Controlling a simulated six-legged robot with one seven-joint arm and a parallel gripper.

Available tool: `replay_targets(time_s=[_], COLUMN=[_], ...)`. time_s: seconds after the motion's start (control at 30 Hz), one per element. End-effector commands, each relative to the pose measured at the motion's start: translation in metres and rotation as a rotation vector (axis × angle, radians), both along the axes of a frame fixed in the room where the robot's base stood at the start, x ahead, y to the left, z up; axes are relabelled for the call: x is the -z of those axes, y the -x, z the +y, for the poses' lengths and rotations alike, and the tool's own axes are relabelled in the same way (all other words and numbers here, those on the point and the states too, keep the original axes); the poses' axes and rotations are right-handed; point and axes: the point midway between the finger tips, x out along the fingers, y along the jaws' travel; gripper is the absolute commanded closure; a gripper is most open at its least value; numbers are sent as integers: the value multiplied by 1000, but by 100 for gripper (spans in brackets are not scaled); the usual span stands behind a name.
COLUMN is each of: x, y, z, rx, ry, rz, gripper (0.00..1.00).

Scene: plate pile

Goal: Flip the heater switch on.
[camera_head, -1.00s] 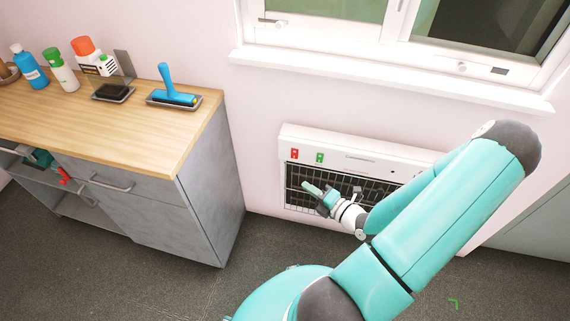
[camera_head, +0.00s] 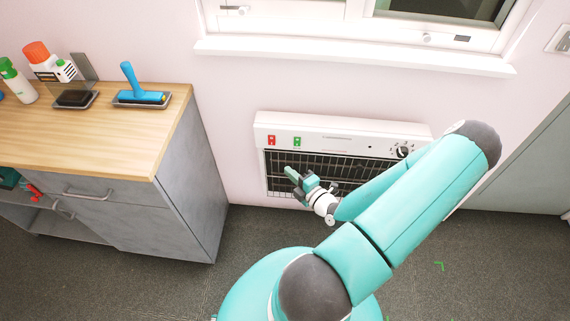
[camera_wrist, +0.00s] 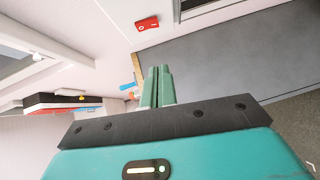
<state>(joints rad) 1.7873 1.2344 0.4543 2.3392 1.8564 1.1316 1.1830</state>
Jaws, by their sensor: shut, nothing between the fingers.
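The white heater (camera_head: 335,135) is fixed low on the pink wall under the window. Its top panel has a red switch (camera_head: 271,140) at the left, a green switch (camera_head: 297,141) beside it and a round knob (camera_head: 403,152) at the right. The setting of either switch is too small to tell. My gripper (camera_head: 290,172) is shut and empty, in front of the dark grille and below the switches; contact cannot be told. Its two green fingers lie together in the wrist view (camera_wrist: 157,87). My arm hides the heater's lower right part.
A grey cabinet (camera_head: 190,190) with a wooden top stands left of the heater, with a blue-handled brush (camera_head: 130,80) and bottles on it. The window sill (camera_head: 350,58) juts out above. Dark floor lies open between the cabinet and my body.

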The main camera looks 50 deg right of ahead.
Motion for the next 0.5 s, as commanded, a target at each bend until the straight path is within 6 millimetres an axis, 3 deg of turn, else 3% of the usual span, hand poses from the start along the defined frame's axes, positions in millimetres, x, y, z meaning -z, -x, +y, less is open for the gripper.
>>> replay_targets(time_s=[0.47, 0.5], x=[8, 8], y=[-94, -97], z=[-7, -16], rx=[-5, -1], ry=[-1, 1], rz=[-2, -2], gripper=[100, 100])
